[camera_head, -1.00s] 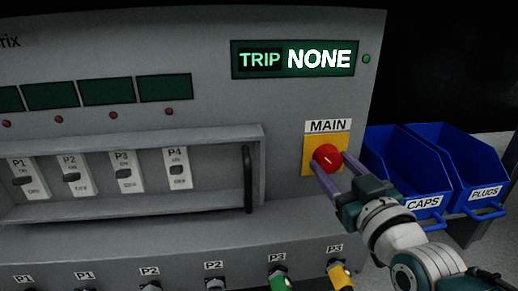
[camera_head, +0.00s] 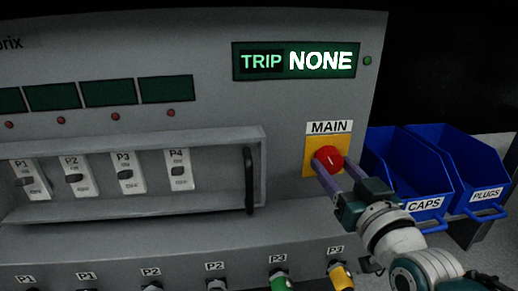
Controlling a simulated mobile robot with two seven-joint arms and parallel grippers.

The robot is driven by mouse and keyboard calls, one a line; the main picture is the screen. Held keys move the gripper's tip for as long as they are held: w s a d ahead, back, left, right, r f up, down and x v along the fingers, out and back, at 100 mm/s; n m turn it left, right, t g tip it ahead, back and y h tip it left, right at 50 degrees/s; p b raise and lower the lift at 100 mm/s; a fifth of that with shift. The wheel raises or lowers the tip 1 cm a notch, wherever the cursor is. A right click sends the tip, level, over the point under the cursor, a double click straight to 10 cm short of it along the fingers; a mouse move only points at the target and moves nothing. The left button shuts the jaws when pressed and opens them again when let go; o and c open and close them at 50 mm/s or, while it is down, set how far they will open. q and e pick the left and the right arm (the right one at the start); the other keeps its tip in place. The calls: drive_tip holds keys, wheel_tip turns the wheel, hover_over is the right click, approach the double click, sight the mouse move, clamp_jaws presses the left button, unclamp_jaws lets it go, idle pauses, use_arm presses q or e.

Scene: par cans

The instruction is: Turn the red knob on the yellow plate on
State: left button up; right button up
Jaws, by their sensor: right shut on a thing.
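The red knob (camera_head: 329,156) sits on the yellow plate (camera_head: 311,143) under the label MAIN on the grey cabinet's front. A small light mark shows on the knob's face. My right gripper (camera_head: 336,168) comes in from the lower right, its two purple fingers on either side of the knob and shut on it. The fingers cover the knob's lower edge and part of the plate. My left gripper is not in view.
Left of the plate are a vertical black handle (camera_head: 249,181) and several P-labelled switches (camera_head: 180,170). Above, a display (camera_head: 296,61) reads TRIP NONE. Blue bins CAPS (camera_head: 424,205) and PLUGS (camera_head: 487,195) stand at right, close to my right arm. Cable plugs line the bottom.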

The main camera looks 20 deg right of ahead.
drive_tip(key=m, duration=0.3)
drive_tip(key=shift+m, duration=0.4)
drive_tip(key=m, duration=0.3)
drive_tip(key=shift+a+m, duration=0.1)
drive_tip(key=shift+m, duration=0.3)
drive_tip(key=m, duration=0.3)
drive_tip(key=shift+m+h, duration=0.3)
drive_tip(key=shift+m, duration=0.1)
drive_tip(key=shift+a+m+b, duration=0.1)
drive_tip(key=shift+m+b, duration=0.4)
drive_tip(key=shift+m, duration=1.8)
drive_tip(key=shift+h, duration=0.4)
drive_tip(key=o, duration=1.4)
drive_tip(key=shift+c, duration=0.2)
